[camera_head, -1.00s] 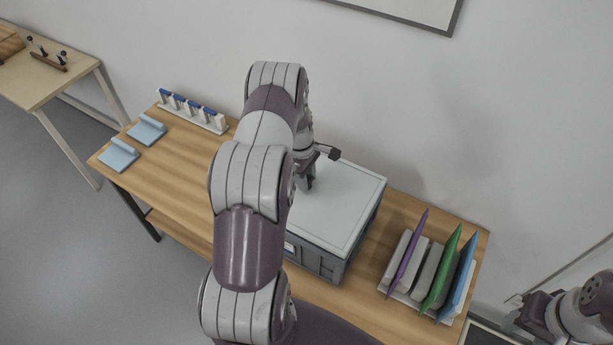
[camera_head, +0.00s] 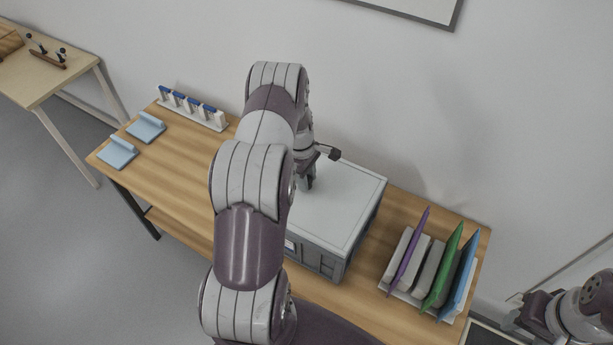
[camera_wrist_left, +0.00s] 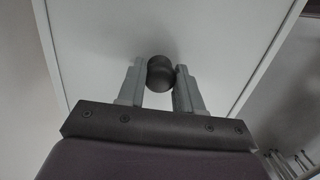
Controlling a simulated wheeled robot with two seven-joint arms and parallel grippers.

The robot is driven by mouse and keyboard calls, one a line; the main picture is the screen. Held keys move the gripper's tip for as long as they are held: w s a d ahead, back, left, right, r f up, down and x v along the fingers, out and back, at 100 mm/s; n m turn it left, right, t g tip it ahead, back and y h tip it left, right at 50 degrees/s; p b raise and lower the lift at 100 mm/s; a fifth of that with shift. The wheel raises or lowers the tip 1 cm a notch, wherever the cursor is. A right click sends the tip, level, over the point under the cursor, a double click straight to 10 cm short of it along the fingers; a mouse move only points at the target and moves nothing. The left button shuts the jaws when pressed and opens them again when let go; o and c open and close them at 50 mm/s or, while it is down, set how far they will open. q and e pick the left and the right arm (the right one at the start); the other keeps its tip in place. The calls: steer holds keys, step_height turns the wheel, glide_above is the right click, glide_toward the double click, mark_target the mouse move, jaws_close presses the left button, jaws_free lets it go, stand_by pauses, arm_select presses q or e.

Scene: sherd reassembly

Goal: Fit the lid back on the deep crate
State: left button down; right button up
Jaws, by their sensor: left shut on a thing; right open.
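The deep crate (camera_head: 327,264) is grey and stands on the wooden table. The pale lid (camera_head: 345,205) lies over its top, and its edges look lined up with the crate's walls on the sides I can see. My left gripper (camera_head: 306,184) is over the lid's left part, partly hidden by my own arm. In the left wrist view my left gripper (camera_wrist_left: 160,80) is shut on the lid's dark round knob (camera_wrist_left: 160,73), with the pale lid (camera_wrist_left: 210,35) behind it. The crate's left side is hidden by my arm. My right gripper (camera_head: 516,312) is at the lower right, away from the crate.
A rack (camera_head: 428,275) with purple, green and blue upright dividers stands right of the crate. A white rack with blue-topped pieces (camera_head: 192,110) and two light-blue holders (camera_head: 118,153) are at the left. Bare table (camera_head: 180,180) lies between them and my arm.

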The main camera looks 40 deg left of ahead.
arm_select(q)
steer(key=c, duration=0.7)
jaws_free()
steer(key=shift+o, duration=0.2)
step_height(320, 180, up, 13)
steer(key=a+b, duration=0.1)
steer(key=b, duration=0.3)
steer(key=shift+a+f, duration=0.15)
steer(key=shift+a, duration=0.1)
